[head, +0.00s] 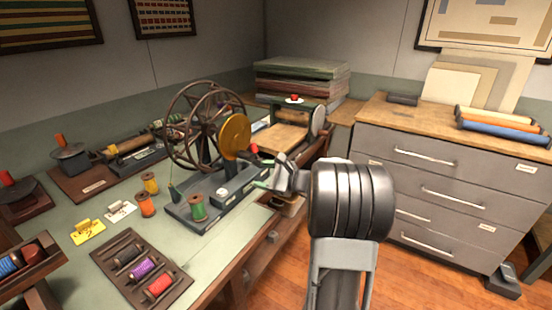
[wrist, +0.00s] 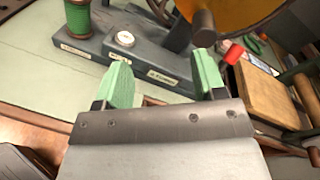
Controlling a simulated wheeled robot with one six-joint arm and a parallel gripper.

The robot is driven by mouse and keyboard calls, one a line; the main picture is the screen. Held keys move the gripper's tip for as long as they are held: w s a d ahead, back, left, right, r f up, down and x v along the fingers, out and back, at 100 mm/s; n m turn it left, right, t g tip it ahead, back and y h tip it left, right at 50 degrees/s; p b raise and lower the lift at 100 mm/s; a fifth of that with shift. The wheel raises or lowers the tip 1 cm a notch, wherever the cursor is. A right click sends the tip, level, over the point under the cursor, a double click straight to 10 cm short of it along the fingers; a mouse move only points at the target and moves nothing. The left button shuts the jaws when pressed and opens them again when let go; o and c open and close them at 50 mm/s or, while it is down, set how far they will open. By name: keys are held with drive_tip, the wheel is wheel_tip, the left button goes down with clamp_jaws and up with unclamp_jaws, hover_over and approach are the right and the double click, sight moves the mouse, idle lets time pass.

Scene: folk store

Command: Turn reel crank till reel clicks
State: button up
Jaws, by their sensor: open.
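The reel stands on a grey base (head: 185,210) on the bench, with a dark spoked wheel (head: 203,125) and a brass disc (head: 236,134) on its near side. In the wrist view, the brass disc (wrist: 232,12) carries a dark round peg (wrist: 204,30), likely the crank handle. A small red tip (wrist: 233,54) shows beside it; I cannot tell what it belongs to. My gripper (head: 264,172) is just right of the reel base. Its green fingers (wrist: 163,82) are apart with nothing between them, and the peg is beyond the right finger.
A green spool (head: 197,207) and a small white dial (head: 222,192) are on the reel base. Orange and yellow spools stand left of it. A spool tray (head: 130,268) lies in front. A grey drawer cabinet (head: 430,190) stands right, with open floor between.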

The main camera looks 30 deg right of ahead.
sight(252, 158)
drive_tip(key=d+r+m+t+h, duration=0.1)
drive_tip(key=d+m+t, duration=0.1)
drive_tip(key=d, duration=0.2)
drive_tip(key=x, duration=0.3)
drive_tip(key=p+x, duration=0.1)
drive_tip(key=x, duration=0.3)
drive_tip(key=p+x, duration=0.1)
drive_tip(key=x, duration=0.3)
drive_tip(key=shift+w+d+r, duration=0.15)
drive_tip(key=shift+d, duration=0.25)
drive_tip(key=shift+w, duration=0.15)
drive_tip(key=shift+c, duration=0.5)
drive_tip(key=c, duration=0.7)
